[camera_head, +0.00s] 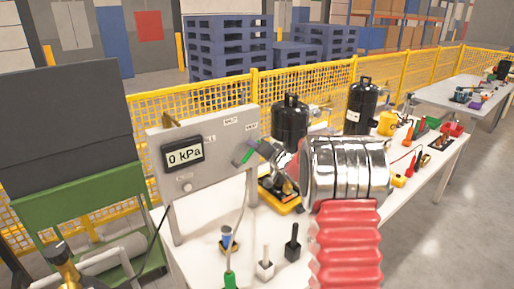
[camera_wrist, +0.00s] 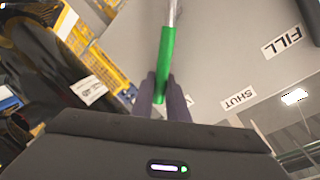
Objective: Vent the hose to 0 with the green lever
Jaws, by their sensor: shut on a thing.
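The grey panel (camera_head: 213,137) carries a display (camera_head: 183,152) that reads 0 kPa. The green lever (camera_head: 242,155) is at the panel's right part, beside my gripper (camera_head: 254,148). In the wrist view the green lever handle (camera_wrist: 166,62) on its metal rod runs down between the two dark fingers of my gripper (camera_wrist: 163,92), which are shut on it. The lever lies away from the FILL label (camera_wrist: 282,43) and the SHUT label (camera_wrist: 238,99). My arm covers part of the table behind.
The white table (camera_head: 215,266) holds small blue, white and black posts in front of the panel. Two black tanks (camera_head: 290,122) stand behind, with tools farther right. A yellow mesh fence (camera_head: 220,100) runs behind. A green-framed cabinet (camera_head: 85,195) is at left.

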